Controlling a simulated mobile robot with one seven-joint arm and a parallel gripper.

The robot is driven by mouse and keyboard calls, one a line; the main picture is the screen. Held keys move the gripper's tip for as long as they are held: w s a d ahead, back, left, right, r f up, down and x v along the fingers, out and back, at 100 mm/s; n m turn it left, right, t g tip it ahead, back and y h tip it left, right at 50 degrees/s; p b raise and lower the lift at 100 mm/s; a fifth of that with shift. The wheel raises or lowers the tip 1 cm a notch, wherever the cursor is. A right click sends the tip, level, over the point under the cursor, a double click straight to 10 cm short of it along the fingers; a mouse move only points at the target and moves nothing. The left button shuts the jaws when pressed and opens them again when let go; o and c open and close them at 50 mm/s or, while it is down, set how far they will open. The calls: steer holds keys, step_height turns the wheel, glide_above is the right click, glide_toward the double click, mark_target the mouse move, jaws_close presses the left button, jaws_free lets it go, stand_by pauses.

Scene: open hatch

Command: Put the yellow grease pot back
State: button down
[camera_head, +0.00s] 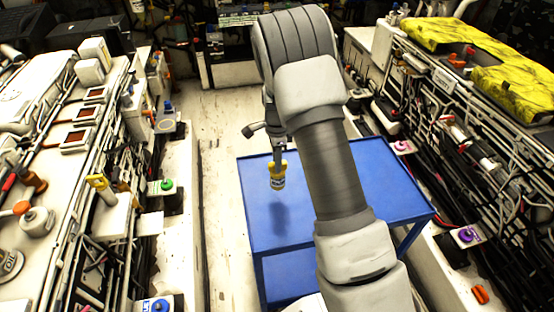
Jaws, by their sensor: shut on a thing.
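My gripper (278,163) is shut on the top of the pot from above. The fingers are small here and partly hidden by the pot and my arm. My grey arm covers the middle of the table and hides what lies behind it.
Pipe-laden machinery (75,150) lines the left, with green (167,184) and blue (160,305) pots on its ledge. On the right are cable-covered machinery, a yellow cover (500,75), a purple pot (466,235) and a pink pot (402,146). The pale floor aisle (228,120) is clear.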

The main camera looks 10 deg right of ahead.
steer(key=shift+f+b, duration=1.35)
steer(key=shift+f, duration=0.85)
steer(key=shift+f, duration=0.25)
steer(key=c, duration=0.6)
jaws_free()
